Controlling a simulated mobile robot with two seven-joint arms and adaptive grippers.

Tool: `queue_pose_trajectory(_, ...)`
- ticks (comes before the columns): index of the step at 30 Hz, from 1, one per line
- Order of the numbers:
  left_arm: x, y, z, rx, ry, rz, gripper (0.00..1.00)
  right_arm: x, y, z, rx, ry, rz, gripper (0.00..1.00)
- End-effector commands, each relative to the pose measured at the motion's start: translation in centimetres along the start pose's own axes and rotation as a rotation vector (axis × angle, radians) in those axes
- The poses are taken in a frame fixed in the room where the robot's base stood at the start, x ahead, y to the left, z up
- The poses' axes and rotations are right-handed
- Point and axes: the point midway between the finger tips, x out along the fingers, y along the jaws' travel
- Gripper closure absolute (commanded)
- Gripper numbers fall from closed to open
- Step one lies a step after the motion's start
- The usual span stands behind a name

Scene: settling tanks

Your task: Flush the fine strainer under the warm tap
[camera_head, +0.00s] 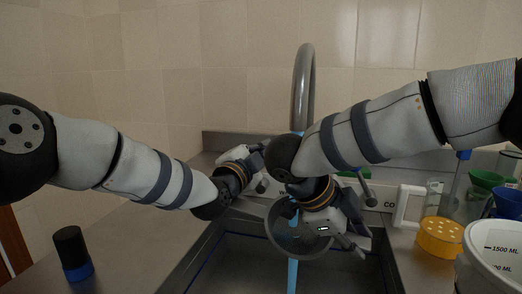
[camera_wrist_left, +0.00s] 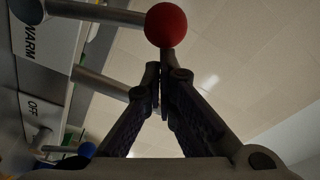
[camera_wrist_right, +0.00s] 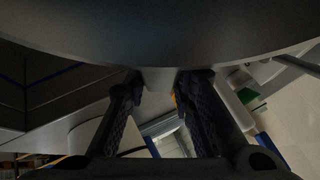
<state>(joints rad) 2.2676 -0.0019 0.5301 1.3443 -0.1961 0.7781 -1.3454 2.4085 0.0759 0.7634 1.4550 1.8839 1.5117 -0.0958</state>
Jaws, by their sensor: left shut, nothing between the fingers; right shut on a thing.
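The fine strainer (camera_head: 314,236), a round grey bowl, is in the sink's air space under the tap spout (camera_head: 304,95). A blue water stream (camera_head: 292,272) shows above and below it. My right gripper (camera_wrist_right: 160,86) is shut on the strainer's handle; the dark bowl (camera_wrist_right: 160,35) fills the top of the right wrist view. My left gripper (camera_head: 262,184) is shut and empty behind the sink. In the left wrist view its fingertips (camera_wrist_left: 163,72) are close below a red ball knob (camera_wrist_left: 166,25) on a metal lever; contact is unclear.
A dark sink basin (camera_head: 240,265) lies below the strainer. A black bottle with a blue base (camera_head: 72,252) stands at left. At right are a yellow holder (camera_head: 440,238), a green funnel (camera_head: 486,179), a blue cup (camera_head: 509,203) and a white measuring bucket (camera_head: 490,262). The left counter is mostly clear.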

Motion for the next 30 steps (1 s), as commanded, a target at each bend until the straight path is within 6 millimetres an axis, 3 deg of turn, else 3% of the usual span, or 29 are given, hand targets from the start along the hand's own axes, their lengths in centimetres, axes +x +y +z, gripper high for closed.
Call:
queue_pose_trajectory(7,-0.3,-1.1,2.0,-0.100,0.000,-0.016,1.00,0.0,0.0,0.0,0.001,0.000,-0.001,1.00)
queue_pose_trajectory(17,-0.3,-1.1,2.0,-0.101,0.001,-0.016,1.00,0.0,0.0,0.0,0.001,0.000,-0.001,1.00)
queue_pose_trajectory(20,0.1,-1.3,1.1,-0.099,0.003,-0.016,1.00,0.0,0.0,0.0,0.001,0.000,-0.001,1.00)
queue_pose_trajectory(24,1.1,-2.0,-2.2,-0.097,0.006,-0.017,1.00,0.0,0.0,0.0,0.001,0.000,-0.001,1.00)
queue_pose_trajectory(30,-4.2,-1.8,-1.6,-0.099,-0.001,-0.014,1.00,0.0,0.0,0.0,0.001,0.000,-0.001,1.00)
